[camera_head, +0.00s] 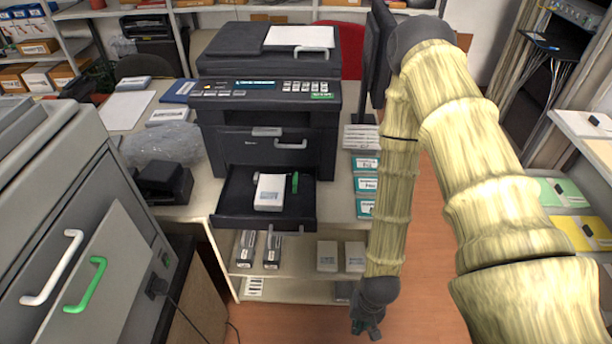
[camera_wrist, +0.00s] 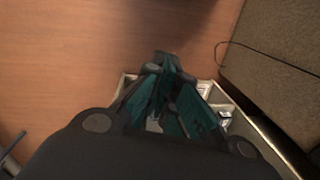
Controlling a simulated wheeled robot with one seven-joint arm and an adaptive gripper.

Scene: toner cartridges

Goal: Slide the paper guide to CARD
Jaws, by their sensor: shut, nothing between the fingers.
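The printer's paper tray (camera_head: 232,207) is pulled out at the front of the black printer (camera_head: 268,110). In it lies a white paper stack (camera_head: 269,193) with a small print on it. A green upright tab (camera_head: 295,182), which looks like the paper guide, stands just right of the stack. No CARD mark can be read at this size. My gripper (camera_head: 367,330) hangs low in front of the shelf unit, below and right of the tray and well apart from it. In the wrist view my gripper (camera_wrist: 165,62) is shut and empty, pointing over the wooden floor.
Labelled boxes (camera_head: 366,185) are stacked right of the printer. A black device (camera_head: 164,181) and a clear plastic bag (camera_head: 163,145) lie left of it. A big grey cabinet (camera_head: 70,210) with white and green handles fills the left. Open floor (camera_head: 310,320) lies in front.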

